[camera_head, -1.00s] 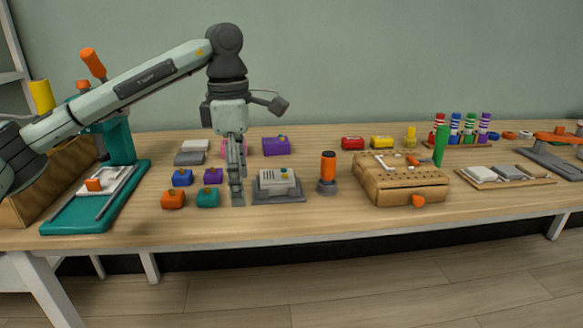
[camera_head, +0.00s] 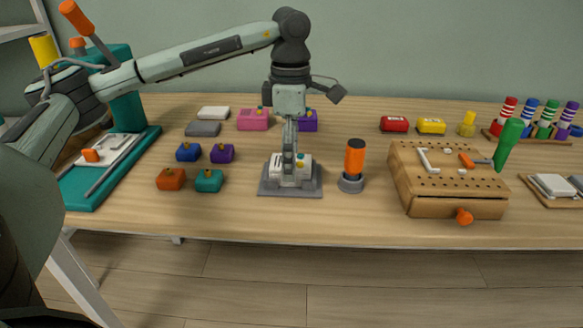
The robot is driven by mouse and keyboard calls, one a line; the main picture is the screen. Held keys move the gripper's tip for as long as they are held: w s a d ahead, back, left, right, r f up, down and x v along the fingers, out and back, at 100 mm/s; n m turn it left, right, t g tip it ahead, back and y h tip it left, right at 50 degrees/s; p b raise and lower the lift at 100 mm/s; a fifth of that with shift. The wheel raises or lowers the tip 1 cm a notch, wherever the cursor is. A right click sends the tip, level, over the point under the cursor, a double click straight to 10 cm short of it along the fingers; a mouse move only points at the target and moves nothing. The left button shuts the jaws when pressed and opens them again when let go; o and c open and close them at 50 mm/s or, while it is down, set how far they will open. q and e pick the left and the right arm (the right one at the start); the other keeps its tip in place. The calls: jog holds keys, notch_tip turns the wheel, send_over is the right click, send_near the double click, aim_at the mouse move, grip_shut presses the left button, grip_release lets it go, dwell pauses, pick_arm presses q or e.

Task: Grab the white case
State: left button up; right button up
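A white case (camera_head: 276,168) with small coloured buttons on its top sits in a dark grey stand (camera_head: 313,191) near the table's front. My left gripper (camera_head: 289,178) points straight down at the case, and its fingers cover the case's middle. I see the fingers nearly edge-on, so I cannot tell whether they are open, or whether they touch the case or are in front of it. My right gripper is not in view.
An orange cylinder (camera_head: 355,158) stands in a round base close right of the stand. A wooden pegboard box (camera_head: 450,180) is further right. Small blue, purple, orange and teal (camera_head: 209,181) boxes lie left. A teal press (camera_head: 120,105) stands far left.

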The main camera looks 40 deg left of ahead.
pick_arm(q)
notch_tip(320, 180, down, 2)
jog(key=c, duration=1.3)
jog(key=shift+r, duration=0.1)
